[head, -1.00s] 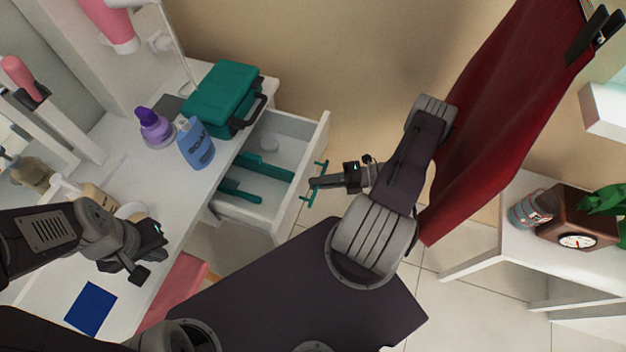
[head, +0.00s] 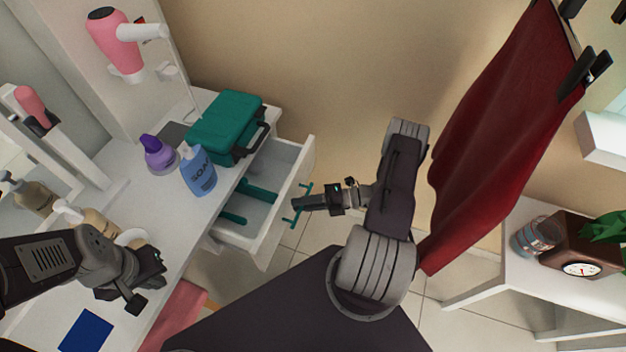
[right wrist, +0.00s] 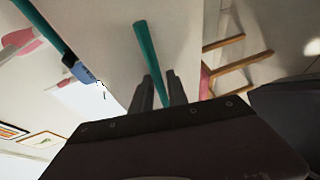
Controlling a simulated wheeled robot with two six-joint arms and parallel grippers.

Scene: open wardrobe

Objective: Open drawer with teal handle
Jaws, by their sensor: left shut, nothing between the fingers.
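A white drawer (head: 296,197) stands open under the desk, with teal organizer pieces (head: 258,190) inside. Its teal handle (head: 308,187) is on the front and also shows as a bar in the right wrist view (right wrist: 147,45). My right gripper (head: 303,203) is at the handle. In the right wrist view the bar runs between its two close-set fingers (right wrist: 162,90), which look shut on it, though the contact is partly hidden. My left gripper (head: 146,290) is shut and empty over the desk, well away from the drawer.
The white desk (head: 150,215) holds a teal box (head: 225,125), a blue soap bottle (head: 198,172) and a purple bottle (head: 158,153). A red garment (head: 490,140) hangs behind my right arm. A white table (head: 515,280) stands at right. Some tiled floor is free.

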